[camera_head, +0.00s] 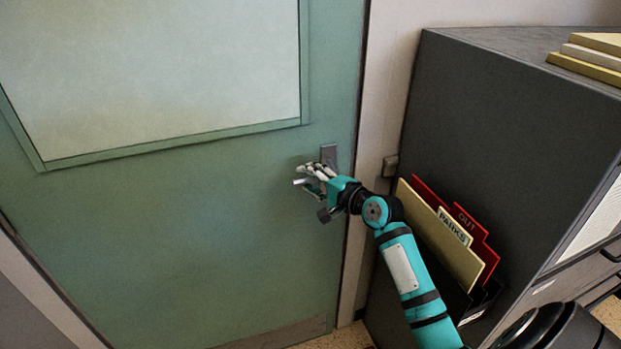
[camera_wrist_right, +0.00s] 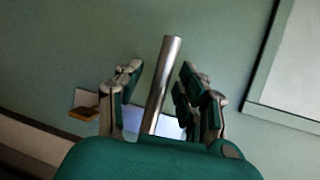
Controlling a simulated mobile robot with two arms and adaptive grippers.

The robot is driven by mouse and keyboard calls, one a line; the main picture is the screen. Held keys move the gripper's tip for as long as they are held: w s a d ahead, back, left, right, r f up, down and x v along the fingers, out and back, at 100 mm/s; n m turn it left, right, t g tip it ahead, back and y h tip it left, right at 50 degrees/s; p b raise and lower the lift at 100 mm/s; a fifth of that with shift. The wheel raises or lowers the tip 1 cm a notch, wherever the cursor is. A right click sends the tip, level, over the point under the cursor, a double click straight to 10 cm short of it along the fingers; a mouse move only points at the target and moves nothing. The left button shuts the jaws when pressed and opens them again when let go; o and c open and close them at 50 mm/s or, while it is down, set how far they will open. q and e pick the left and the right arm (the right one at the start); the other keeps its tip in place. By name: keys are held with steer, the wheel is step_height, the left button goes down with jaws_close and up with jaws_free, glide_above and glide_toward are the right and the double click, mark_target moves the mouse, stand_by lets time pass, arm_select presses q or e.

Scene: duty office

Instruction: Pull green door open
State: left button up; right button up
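The green door (camera_head: 220,225) fills the left of the head view and looks closed. Its handle has a grey plate (camera_head: 329,154) near the right edge. My right gripper (camera_head: 309,177) is at the handle, partly covering it. In the right wrist view, the silver lever of the handle (camera_wrist_right: 163,85) stands between the two fingers of the right gripper (camera_wrist_right: 160,78). The fingers are apart, with a gap on each side of the lever. My left gripper is not in view.
A dark grey cabinet (camera_head: 500,125) stands close to the right of the door frame (camera_head: 385,90). A file holder with a tan folder (camera_head: 440,235) and red folders (camera_head: 488,252) is on its side. Flat yellow items (camera_head: 590,60) lie on top. The door has a large pale pane (camera_head: 150,70).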

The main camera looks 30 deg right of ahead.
jaws_close()
stand_by(0.3)
